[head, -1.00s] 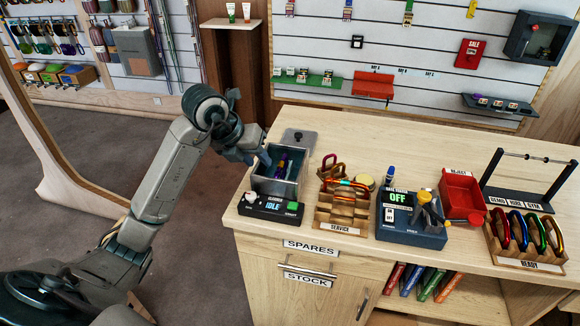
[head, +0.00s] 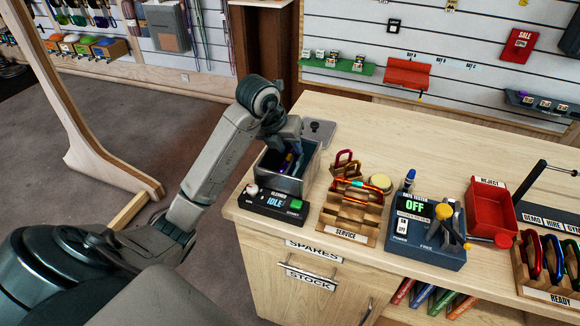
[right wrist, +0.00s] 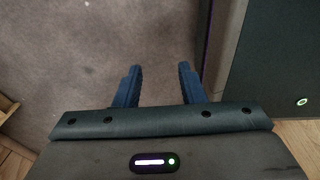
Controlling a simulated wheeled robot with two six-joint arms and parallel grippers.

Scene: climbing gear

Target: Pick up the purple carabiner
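The purple carabiner (head: 287,163) shows as a small purple strip inside the open grey tank (head: 310,172) of the cleaner, at the left end of the counter. My left gripper (head: 290,155) points down into the tank, right at the carabiner. Its fingers are dark and small against the tank's inside, so I cannot tell whether they are open or touching it. Part of the carabiner is hidden by the gripper and tank wall. My right gripper (right wrist: 160,85) is open and empty in the right wrist view, over the carpet.
The cleaner's control box (head: 272,205) reads IDLE in front of the tank. A wooden service rack (head: 349,215) with carabiners stands to its right, then the gate tester (head: 425,230), a red reject bin (head: 490,207) and the ready rack (head: 545,270). A grey lid (head: 319,130) lies behind the tank.

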